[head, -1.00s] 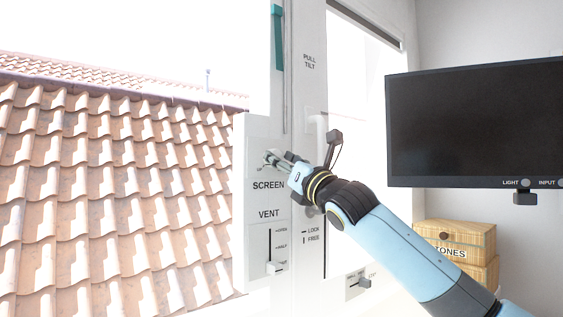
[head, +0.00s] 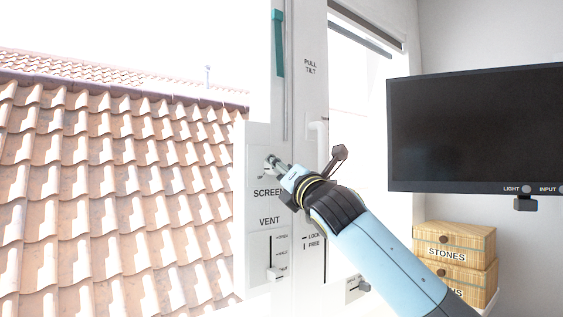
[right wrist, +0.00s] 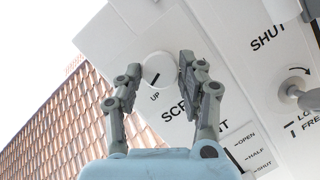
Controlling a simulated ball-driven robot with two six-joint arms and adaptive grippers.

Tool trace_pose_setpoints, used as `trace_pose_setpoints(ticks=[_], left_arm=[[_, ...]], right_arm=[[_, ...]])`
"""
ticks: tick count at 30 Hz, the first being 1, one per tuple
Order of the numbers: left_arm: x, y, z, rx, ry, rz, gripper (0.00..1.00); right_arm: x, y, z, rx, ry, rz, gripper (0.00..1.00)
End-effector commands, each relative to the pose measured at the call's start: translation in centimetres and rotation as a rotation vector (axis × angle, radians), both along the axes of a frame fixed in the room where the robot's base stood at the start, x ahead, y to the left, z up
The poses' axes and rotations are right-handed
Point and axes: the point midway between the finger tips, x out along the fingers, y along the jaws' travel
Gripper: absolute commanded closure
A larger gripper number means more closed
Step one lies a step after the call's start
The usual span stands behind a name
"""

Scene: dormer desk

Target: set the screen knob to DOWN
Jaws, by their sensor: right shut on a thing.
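The screen knob (right wrist: 158,66) is a round white dial with a dark mark, on the white panel above the word SCREEN. In the right wrist view its mark lies on the side toward the printed UP. I see no DOWN label; the fingers may cover it. My right gripper (head: 271,163) is at the knob in the head view, mostly hiding it. The right wrist view shows the gripper's two grey fingers (right wrist: 160,68) on either side of the knob, shut on it. My left gripper is not in view.
Below the knob is the VENT slider (head: 275,273), with a LOCK/FREE marking to its right. A teal handle (head: 279,45) is above. A black monitor (head: 475,125) and labelled wooden boxes (head: 455,240) stand right. A tiled roof (head: 120,190) lies outside at left.

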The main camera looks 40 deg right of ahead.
Motion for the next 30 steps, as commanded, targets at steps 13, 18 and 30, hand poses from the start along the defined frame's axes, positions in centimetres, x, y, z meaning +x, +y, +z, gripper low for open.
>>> trace_pose_setpoints(ticks=[13, 18, 30], left_arm=[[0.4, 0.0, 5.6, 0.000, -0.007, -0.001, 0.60], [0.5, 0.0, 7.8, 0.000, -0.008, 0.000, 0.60], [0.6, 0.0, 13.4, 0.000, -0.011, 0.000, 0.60]], right_arm=[[0.0, 0.2, 0.8, 0.426, 0.036, -0.001, 0.93], [0.0, 0.3, 0.8, 0.587, 0.050, -0.002, 0.93], [0.0, 0.3, 1.2, 0.965, 0.080, -0.003, 0.93]])
